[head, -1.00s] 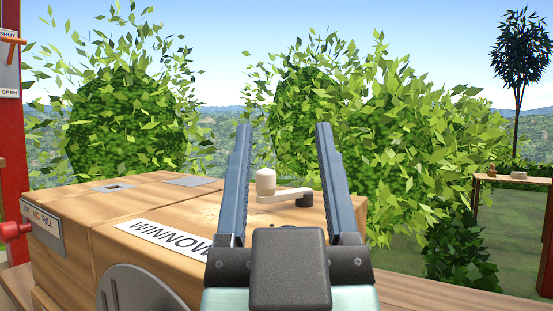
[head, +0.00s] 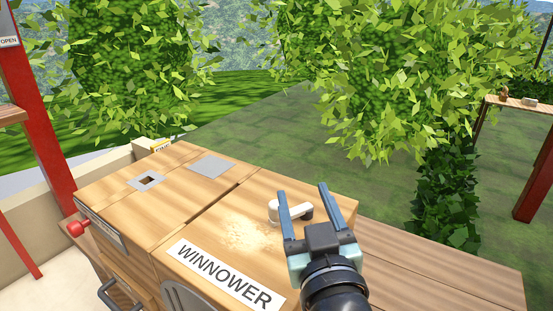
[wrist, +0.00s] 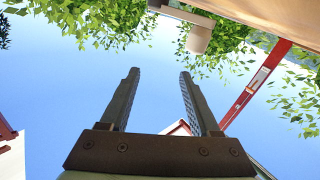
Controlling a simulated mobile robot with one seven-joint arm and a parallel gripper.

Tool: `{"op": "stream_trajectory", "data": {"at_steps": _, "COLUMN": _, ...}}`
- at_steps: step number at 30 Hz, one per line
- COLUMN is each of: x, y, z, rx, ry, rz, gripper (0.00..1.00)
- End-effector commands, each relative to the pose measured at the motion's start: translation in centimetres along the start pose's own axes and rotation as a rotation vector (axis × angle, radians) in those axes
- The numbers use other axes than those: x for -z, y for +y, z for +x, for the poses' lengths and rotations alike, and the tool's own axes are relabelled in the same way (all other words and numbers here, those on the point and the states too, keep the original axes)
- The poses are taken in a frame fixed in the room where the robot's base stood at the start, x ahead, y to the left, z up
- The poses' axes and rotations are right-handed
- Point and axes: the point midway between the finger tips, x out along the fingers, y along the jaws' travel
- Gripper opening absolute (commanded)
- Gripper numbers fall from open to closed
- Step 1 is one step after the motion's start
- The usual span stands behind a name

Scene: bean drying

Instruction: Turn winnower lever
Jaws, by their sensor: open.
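The wooden winnower (head: 255,195) bears a white label (head: 225,275) reading WINNOWER. Its small cream lever (head: 290,212) is on top near the right end, with the round knob toward the left and the darker pivot toward the right. My gripper (head: 302,188) is open and empty. In the head view its fingers appear on either side of the lever, the left finger close to the knob. I cannot tell if they touch. In the wrist view, the knob (wrist: 199,36) shows above and beyond the fingertips (wrist: 160,72), apart from them.
A red knob (head: 78,228) sticks out at the winnower's left side. Pale grains (head: 243,236) lie on its top, which has a square opening (head: 147,181) and a grey plate (head: 212,165). A red post (head: 40,120) stands left. A wooden bench (head: 430,275) extends right.

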Motion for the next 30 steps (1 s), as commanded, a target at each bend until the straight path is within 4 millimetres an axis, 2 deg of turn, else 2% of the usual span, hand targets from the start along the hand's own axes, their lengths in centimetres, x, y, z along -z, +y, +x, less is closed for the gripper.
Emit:
{"op": "stream_trajectory", "data": {"at_steps": 1, "x": 1.3, "y": 0.4, "z": 0.1, "rx": 0.014, "ry": -0.038, "rz": 0.005, "gripper": 0.63}}
{"op": "stream_trajectory", "data": {"at_steps": 10, "x": 0.8, "y": 0.6, "z": -1.1, "rx": 0.117, "ry": -0.212, "rz": 0.03, "gripper": 0.63}}
{"op": "stream_trajectory", "data": {"at_steps": 24, "x": 1.6, "y": 0.1, "z": -6.0, "rx": 0.27, "ry": -0.399, "rz": 0.104, "gripper": 0.63}}
{"op": "stream_trajectory", "data": {"at_steps": 30, "x": 1.3, "y": -0.2, "z": -7.1, "rx": 0.298, "ry": -0.421, "rz": 0.12, "gripper": 0.63}}
